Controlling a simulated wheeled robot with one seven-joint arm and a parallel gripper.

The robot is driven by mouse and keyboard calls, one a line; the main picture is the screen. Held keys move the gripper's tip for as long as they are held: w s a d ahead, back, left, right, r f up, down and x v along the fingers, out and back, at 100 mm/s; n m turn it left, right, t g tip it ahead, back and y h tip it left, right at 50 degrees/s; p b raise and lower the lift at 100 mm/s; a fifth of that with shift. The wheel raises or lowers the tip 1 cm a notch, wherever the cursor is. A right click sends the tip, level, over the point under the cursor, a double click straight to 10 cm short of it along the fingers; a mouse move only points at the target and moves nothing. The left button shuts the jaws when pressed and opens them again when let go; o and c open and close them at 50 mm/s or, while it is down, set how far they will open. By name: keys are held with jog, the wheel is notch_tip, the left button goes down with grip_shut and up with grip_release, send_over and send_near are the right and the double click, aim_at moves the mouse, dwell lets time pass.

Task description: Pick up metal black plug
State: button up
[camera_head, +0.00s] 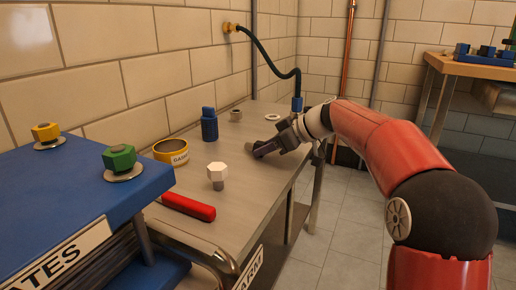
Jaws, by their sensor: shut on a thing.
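My gripper (263,150) reaches in from the right, low over the far right part of the metal bench top. It is shut on a small dark grey thing, the metal black plug (249,147), at its fingertips. The fingers hide most of the plug. I cannot tell whether it still touches the bench.
The steel bench (232,180) holds a blue fitting (209,124), a yellow tin (171,151), a white hex bolt (217,175), a red-handled item (188,206), a brown nut (236,115) and a white ring (272,117). A blue cabinet (75,190) stands front left.

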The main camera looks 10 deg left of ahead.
jog(key=shift+r, duration=0.3)
jog(key=shift+r+p, duration=0.35)
jog(key=shift+r, duration=0.1)
notch_tip(320, 180, up, 6)
jog(key=p, duration=0.4)
jog(key=shift+r, duration=0.25)
jog(key=shift+r, duration=0.1)
